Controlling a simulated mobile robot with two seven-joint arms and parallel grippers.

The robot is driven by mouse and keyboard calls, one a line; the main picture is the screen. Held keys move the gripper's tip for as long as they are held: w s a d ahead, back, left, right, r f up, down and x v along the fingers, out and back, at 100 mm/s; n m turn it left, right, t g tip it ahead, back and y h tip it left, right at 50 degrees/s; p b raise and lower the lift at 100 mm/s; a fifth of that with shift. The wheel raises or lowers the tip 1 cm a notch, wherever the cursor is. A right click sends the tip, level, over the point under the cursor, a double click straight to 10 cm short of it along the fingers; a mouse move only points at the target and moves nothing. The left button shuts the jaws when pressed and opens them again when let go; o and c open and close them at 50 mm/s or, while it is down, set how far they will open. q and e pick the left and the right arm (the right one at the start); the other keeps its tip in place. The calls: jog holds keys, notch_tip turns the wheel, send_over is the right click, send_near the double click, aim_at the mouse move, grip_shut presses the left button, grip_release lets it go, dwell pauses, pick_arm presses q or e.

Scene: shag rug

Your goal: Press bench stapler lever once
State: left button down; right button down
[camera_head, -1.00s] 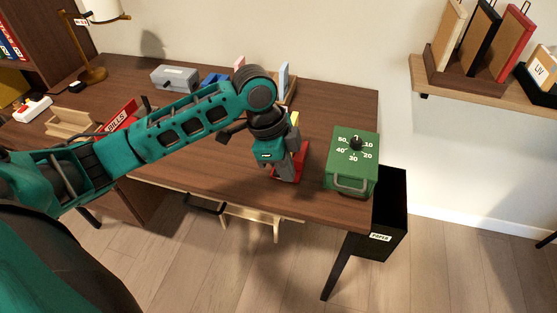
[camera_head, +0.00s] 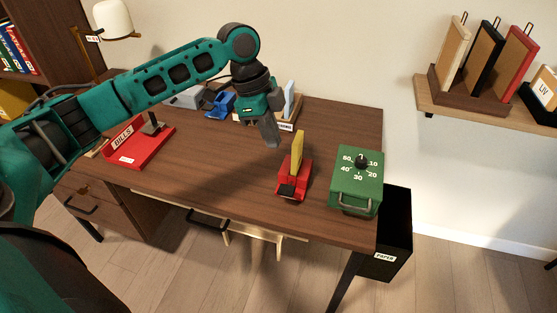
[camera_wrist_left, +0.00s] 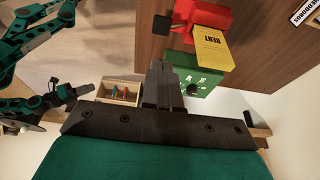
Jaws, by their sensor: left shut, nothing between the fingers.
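A small red device (camera_head: 294,181) with a black front pad stands at the desk's right side. It looks like the bench stapler. A yellow card (camera_head: 297,151) stands upright in it and reads RENT in the left wrist view (camera_wrist_left: 212,50). The device's red body also shows there (camera_wrist_left: 205,20). My left gripper (camera_head: 273,140) is shut and empty, in the air above the desk, left of and behind the device in the head view. Its fingers (camera_wrist_left: 163,85) are together in the left wrist view.
A green timer box (camera_head: 355,190) stands close to the right of the device. A red BILLS tray (camera_head: 140,148), a blue item (camera_head: 221,106) and a grey box (camera_head: 187,98) are further left. A black PAPER bin (camera_head: 396,235) is beside the desk. The mid-desk is clear.

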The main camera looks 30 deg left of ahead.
aim_at(286, 190)
pick_arm(q)
jog(key=x, duration=0.9)
jog(key=a+b+x, duration=0.1)
jog(key=x, duration=0.3)
jog(key=shift+s+f, duration=0.15)
jog(key=shift+f, duration=0.15)
jog(key=shift+a, duration=0.1)
